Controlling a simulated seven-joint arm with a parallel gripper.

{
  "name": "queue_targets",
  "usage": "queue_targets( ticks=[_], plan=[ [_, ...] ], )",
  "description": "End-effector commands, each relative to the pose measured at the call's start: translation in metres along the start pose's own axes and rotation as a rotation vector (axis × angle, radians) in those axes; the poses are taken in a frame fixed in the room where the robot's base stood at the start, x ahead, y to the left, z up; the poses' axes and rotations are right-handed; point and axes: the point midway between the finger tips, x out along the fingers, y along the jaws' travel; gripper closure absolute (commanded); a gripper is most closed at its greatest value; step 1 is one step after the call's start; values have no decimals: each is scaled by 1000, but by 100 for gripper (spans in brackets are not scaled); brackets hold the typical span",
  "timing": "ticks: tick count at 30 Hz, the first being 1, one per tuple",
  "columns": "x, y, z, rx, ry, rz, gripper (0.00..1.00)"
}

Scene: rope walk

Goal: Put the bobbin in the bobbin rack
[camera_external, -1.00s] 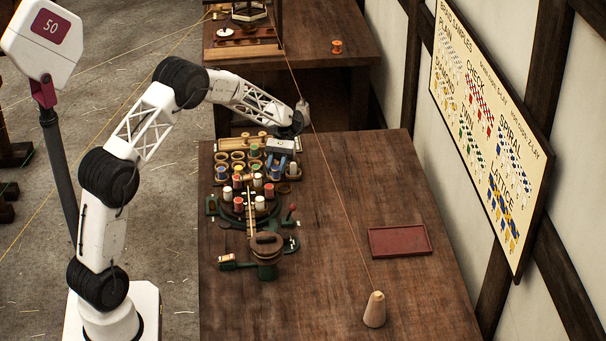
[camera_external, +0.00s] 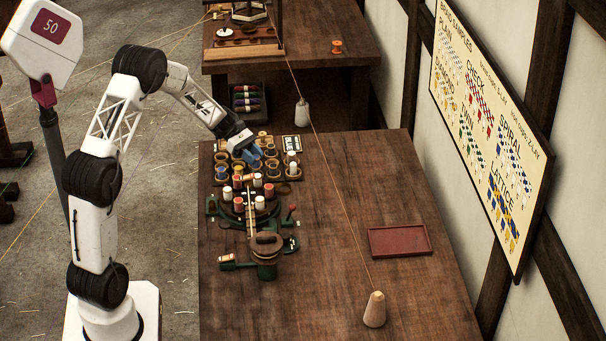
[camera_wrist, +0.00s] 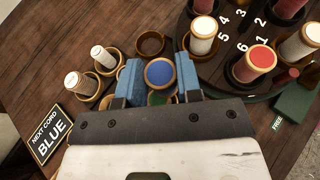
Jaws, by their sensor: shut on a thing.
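My gripper (camera_wrist: 158,82) is shut on a bobbin (camera_wrist: 160,72) with a blue top. Its two blue fingers press the bobbin from both sides in the wrist view. In the outside view my gripper (camera_external: 254,155) is over the back left part of the table, low among the round wooden cups of the bobbin rack (camera_external: 228,157). Other cups show in the wrist view, two holding white-topped bobbins (camera_wrist: 103,55) and one empty (camera_wrist: 150,43). The bobbin's lower end is hidden, so I cannot tell whether it touches a cup.
A numbered round braiding machine (camera_wrist: 222,62) with several bobbins stands close by. A small card reading "BLUE" (camera_wrist: 50,136) is beside the cups. A red tray (camera_external: 400,241) and a pale cone (camera_external: 374,310) with thread lie to the right.

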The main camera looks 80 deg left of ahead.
Motion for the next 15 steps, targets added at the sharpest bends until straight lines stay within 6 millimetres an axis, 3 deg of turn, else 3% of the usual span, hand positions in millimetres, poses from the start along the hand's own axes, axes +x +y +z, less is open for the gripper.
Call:
queue_targets(
  ticks=[8,15],
  plan=[
    [-49,0,-13,-137,0,331,90],
    [-108,1,-28,-267,0,645,90]
  ],
)
